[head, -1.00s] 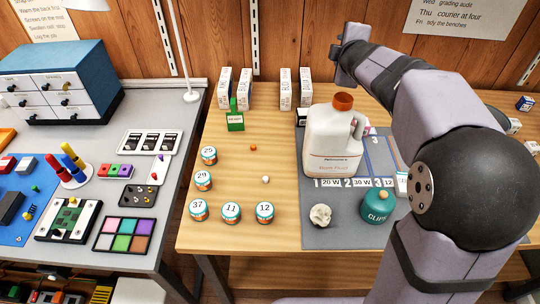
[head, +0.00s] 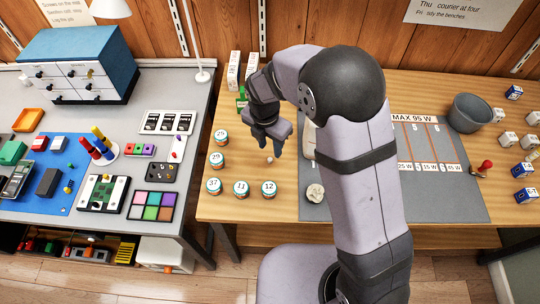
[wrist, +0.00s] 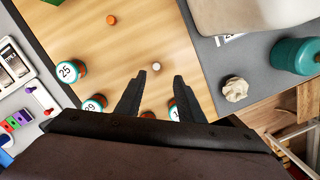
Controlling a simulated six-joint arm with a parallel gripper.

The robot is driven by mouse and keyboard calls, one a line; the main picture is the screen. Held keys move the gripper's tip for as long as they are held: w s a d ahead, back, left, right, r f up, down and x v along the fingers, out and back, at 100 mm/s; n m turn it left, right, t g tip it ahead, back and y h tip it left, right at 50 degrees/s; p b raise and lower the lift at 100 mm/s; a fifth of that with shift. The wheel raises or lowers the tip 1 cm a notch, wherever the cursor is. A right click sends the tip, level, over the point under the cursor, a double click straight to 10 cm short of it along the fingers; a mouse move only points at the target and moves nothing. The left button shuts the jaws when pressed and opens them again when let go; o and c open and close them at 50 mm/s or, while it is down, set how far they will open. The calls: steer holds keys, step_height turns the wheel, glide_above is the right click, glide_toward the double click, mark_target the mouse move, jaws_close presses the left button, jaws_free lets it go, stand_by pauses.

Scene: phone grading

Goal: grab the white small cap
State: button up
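The white small cap (head: 269,160) lies on the wooden table, to the right of the teal-lidded tins. It also shows in the wrist view (wrist: 156,66), just beyond and between my fingertips. My gripper (head: 269,147) points down over the table close to the cap. In the wrist view my gripper (wrist: 160,76) has its two dark fingers apart, with nothing between them but table. The cap is not held.
Numbered tins (head: 241,188) stand left and front of the cap. An orange cap (wrist: 111,19) lies farther off. A white jug (wrist: 240,14), a crumpled lump (wrist: 235,89) and a teal container (wrist: 297,56) are on the grey mat to the right.

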mark_target(270, 159)
steer(key=shift+w+a+f+p, duration=0.15)
steer(key=shift+f+p, duration=0.25)
steer(key=shift+f, duration=0.85)
steer(key=shift+w+d+f+p, duration=0.1)
steer(key=shift+w+f+p, duration=0.2)
steer(key=shift+f, duration=0.9)
steer(key=shift+w+a+f+p, duration=0.1)
steer(key=shift+f+p, duration=0.35)
steer(key=shift+f, duration=0.8)
jaws_close()
